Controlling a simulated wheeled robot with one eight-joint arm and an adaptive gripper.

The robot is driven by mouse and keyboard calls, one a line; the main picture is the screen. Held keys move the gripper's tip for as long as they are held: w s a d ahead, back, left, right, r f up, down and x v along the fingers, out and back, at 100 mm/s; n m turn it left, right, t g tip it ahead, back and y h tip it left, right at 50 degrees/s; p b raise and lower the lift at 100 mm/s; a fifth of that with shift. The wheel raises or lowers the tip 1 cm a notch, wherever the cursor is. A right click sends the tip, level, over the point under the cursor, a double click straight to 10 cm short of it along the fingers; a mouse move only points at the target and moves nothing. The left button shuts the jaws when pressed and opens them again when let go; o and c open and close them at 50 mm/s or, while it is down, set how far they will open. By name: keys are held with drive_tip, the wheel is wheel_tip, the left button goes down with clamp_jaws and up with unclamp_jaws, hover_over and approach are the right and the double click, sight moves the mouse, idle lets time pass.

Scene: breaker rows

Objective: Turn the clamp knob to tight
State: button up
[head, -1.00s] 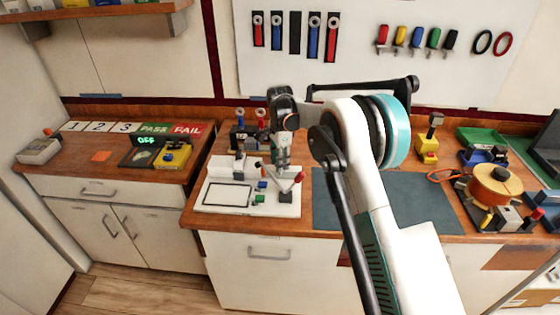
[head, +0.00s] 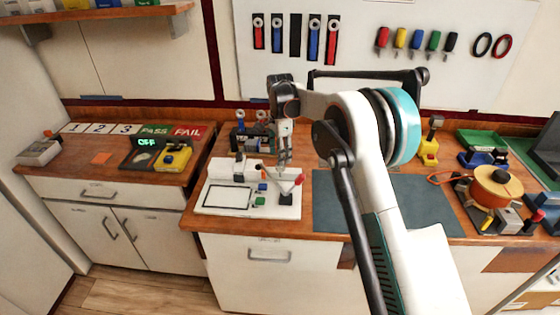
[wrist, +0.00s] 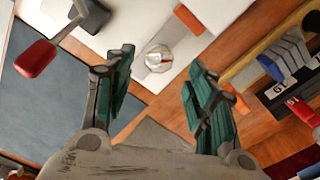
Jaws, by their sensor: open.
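In the head view my gripper (head: 284,160) hangs over the back of the white board (head: 207,208). I cannot make out the knob in that view.
A lever with a red handle (wrist: 36,58) stands near the knob; its red end shows in the head view (head: 299,179). Breaker-like blocks (wrist: 285,58) stand right in the wrist view. A dark mat (head: 420,205) is bare beside the board. A display (head: 147,141) reads OFF.

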wheel_tip(320, 180, up, 7)
drive_tip(key=shift+r, duration=0.15)
idle(0.4)
drive_tip(key=s+d+r+n+t+b, duration=0.1)
drive_tip(key=s+d+r+n+t, duration=0.15)
drive_tip(key=s+d+r, duration=0.65)
drive_tip(key=s+d+r+n+t+b, duration=0.1)
drive_tip(key=s+d+r+n, duration=0.4)
drive_tip(key=s, duration=0.5)
drive_tip(key=s+d+f+n+t+b, duration=0.1)
drive_tip(key=s+d+f, duration=0.3)
drive_tip(key=s, duration=0.8)
drive_tip(key=s+d+f+n+t+b, duration=0.1)
drive_tip(key=s+d+f+n, duration=0.3)
drive_tip(key=s, duration=0.9)
drive_tip(key=shift+d+f+t, duration=0.7)
drive_tip(key=shift+d+t, duration=0.05)
